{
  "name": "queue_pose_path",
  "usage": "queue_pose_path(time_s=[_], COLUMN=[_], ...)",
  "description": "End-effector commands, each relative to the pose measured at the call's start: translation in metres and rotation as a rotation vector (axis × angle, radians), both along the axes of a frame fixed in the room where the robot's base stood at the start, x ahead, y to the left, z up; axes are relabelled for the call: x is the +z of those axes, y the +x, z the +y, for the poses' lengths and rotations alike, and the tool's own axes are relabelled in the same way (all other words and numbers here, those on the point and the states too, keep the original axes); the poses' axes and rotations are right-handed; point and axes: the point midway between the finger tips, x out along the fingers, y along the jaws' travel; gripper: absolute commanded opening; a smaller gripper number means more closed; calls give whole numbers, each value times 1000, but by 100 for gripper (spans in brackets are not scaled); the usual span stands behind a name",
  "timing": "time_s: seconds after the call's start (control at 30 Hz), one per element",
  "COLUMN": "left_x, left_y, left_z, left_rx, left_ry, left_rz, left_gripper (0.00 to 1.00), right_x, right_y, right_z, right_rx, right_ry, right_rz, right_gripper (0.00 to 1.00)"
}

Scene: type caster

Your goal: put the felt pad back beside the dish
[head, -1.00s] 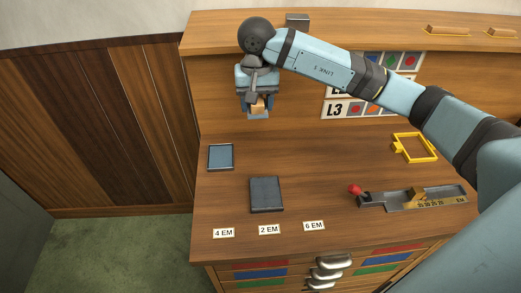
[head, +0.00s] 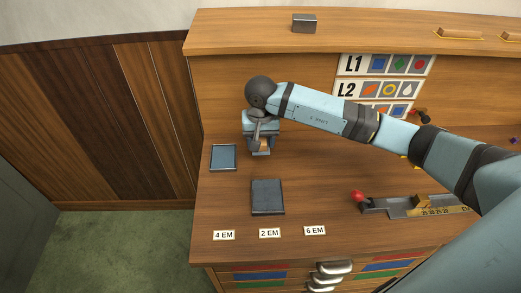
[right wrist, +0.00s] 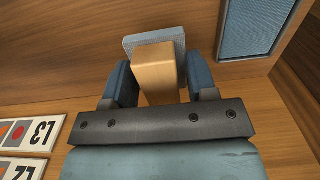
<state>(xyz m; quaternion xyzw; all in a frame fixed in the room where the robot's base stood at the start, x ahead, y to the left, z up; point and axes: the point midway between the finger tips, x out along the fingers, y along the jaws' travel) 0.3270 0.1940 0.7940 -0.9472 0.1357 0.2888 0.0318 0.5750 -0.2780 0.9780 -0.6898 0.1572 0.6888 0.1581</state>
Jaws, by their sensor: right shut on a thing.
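My right gripper (head: 260,149) is shut on a tan wooden block with a blue-grey face at its far end, which I take as the felt pad (right wrist: 157,70). In the head view the pad is partly hidden between the fingers, low over the desk's rear; I cannot tell whether it touches. A shallow blue tray with a dark rim, probably the dish (head: 223,157), lies left of and slightly nearer than the gripper. The dish also shows in the right wrist view (right wrist: 250,22), apart from the pad. My left gripper is not in view.
A dark grey slab (head: 267,197) lies in front of the gripper, with several printed labels (head: 269,233) nearer the edge. A metal composing stick (head: 400,207) with a red knob (head: 357,196) lies right. A raised shelf (head: 240,38) stands behind. Bare wood separates dish and slab.

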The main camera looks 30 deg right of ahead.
Motion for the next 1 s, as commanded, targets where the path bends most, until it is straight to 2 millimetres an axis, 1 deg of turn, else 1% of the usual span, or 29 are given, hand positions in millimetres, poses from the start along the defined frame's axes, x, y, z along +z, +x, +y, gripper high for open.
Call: queue_pose_path(time_s=[0.17,0.4,0.43,0.67,0.83,0.87,0.9,0.93,0.97,1.0], left_x=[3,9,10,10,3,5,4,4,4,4], left_y=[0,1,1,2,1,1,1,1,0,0], left_z=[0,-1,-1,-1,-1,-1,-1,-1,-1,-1], left_rx=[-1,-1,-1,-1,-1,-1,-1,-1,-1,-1], left_ry=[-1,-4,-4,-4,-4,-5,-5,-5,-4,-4], left_rz=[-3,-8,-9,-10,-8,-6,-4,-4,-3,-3], left_gripper=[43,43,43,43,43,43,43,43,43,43], right_x=[-11,-45,-47,-49,-55,-53,-52,-52,-52,-52], right_y=[0,0,0,0,0,0,0,0,0,0], right_z=[0,0,0,0,0,0,0,0,0,0], right_rx=[-1,-2,-2,0,0,0,0,0,0,0], right_ry=[0,1,0,0,-1,0,0,0,0,0], right_rz=[-1,2,0,-2,-2,-2,-2,-1,-1,-1], right_gripper=[30,30,30,30,30,59,68,75,78,78])
